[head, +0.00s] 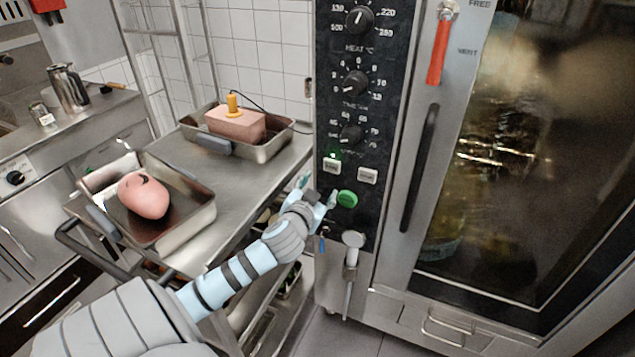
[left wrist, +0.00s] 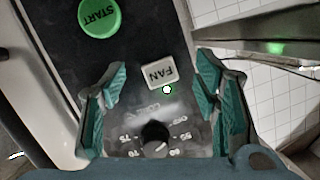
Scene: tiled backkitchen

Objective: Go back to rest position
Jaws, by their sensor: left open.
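My left gripper (head: 318,197) is in front of the oven's control panel (head: 344,100), beside the green button (head: 347,199). In the left wrist view its two teal fingers (left wrist: 168,105) are spread apart with nothing held between them. The green START button (left wrist: 99,17) shows above the fingers in that view. The white FAN button (left wrist: 159,73) and a black knob (left wrist: 155,137) appear between them. I cannot tell whether a fingertip touches the panel. My right gripper is not in view.
A steel trolley (head: 245,175) stands left of the oven, below my left arm. It bears a tray (head: 185,235) with a pink piece of meat (head: 143,195) and another tray (head: 270,150) with a pink block (head: 236,124). The oven door (head: 500,150) is shut, with a vertical handle (head: 419,168).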

